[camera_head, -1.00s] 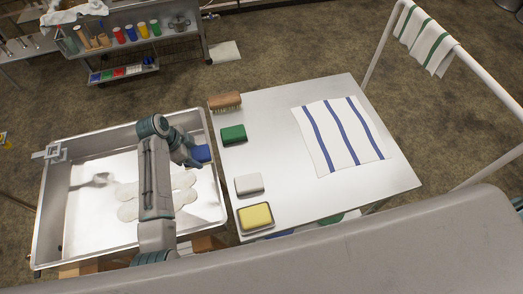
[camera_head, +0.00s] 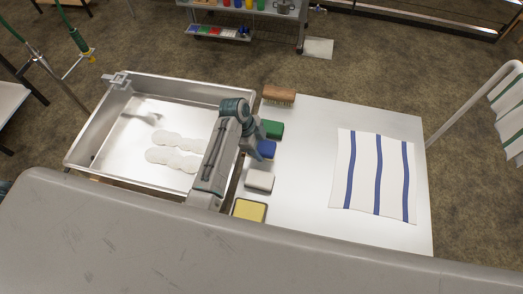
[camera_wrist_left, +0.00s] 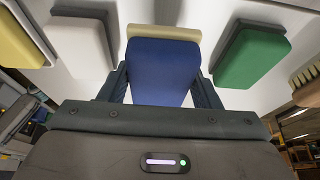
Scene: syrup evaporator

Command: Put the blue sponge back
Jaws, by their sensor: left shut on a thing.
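The blue sponge (camera_head: 266,149) is in my left gripper (camera_head: 258,152), over the left side of the white table, between the green sponge (camera_head: 271,129) and the white sponge (camera_head: 259,181). In the left wrist view the blue sponge (camera_wrist_left: 161,70) sits between both fingers, with a cream-coloured edge at its far end. The green sponge (camera_wrist_left: 253,58) is on its right there and the white sponge (camera_wrist_left: 82,47) on its left. I cannot tell whether the blue sponge touches the table. My right gripper is not in view.
A yellow sponge (camera_head: 249,210) lies at the near left of the table (camera_head: 308,190), a wooden brush (camera_head: 279,94) at the far left. A striped towel (camera_head: 374,172) covers the right part. A metal pan (camera_head: 118,143) with white patches stands left of the table.

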